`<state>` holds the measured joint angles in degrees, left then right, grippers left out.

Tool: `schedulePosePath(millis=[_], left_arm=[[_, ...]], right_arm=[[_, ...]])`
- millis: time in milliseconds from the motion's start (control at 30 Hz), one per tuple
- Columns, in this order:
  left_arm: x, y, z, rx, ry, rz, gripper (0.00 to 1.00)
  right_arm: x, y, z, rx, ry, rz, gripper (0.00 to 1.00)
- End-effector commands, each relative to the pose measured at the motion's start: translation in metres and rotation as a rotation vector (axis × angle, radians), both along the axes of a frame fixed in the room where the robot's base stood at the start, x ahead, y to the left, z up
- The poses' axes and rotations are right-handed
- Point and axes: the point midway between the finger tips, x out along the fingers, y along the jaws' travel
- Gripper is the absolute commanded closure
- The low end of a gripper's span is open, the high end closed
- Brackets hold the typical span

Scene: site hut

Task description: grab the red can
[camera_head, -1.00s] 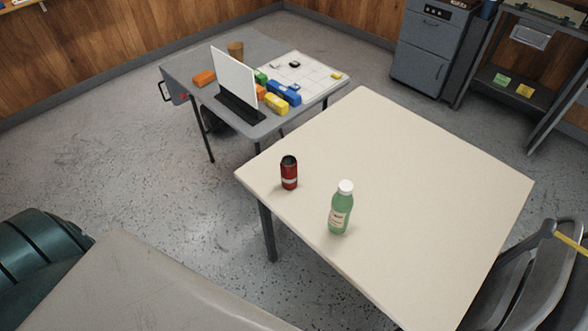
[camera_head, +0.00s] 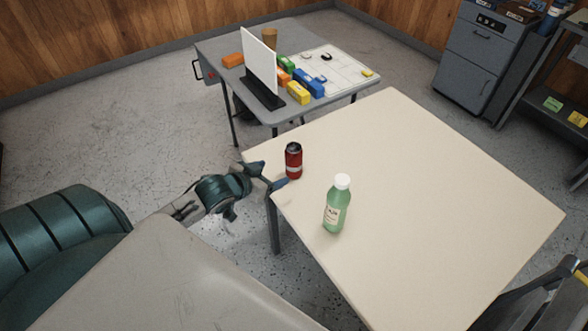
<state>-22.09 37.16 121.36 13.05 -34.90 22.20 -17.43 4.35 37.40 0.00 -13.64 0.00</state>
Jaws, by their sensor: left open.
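My left gripper (camera_head: 272,175) reaches in from the left at the table's edge, just left of the can. Its jaws are open, with one finger pointing behind and one in front on the near-left side of the can. The can does not look held. My right gripper does not show.
A green bottle (camera_head: 337,204) with a white cap stands on the table, right of and nearer than the can. A grey folding table (camera_head: 225,55) with coloured blocks and a white panel (camera_head: 259,62) stands behind. The table's right part is clear.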

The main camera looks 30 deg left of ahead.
Motion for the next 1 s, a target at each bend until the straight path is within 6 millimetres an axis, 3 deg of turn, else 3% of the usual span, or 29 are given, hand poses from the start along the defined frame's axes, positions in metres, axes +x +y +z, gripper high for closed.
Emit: schedulePosePath(millis=[100,200,500,767,1000], left_arm=[[0.017,0.01,0.019,-0.024,-0.072,-0.026,0.3],[0.025,0.013,0.025,-0.04,-0.1,-0.035,0.3],[0.063,0.007,0.012,-0.048,-0.109,-0.033,0.3],[0.078,0.004,0.005,-0.045,-0.106,-0.036,0.3],[0.104,-0.008,-0.002,-0.048,-0.108,-0.036,0.3]], right_arm=[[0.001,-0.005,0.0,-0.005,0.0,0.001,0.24],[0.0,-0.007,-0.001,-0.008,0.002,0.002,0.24],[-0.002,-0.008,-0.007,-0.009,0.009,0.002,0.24],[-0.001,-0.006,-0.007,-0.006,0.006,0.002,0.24],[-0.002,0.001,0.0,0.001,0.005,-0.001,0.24]])
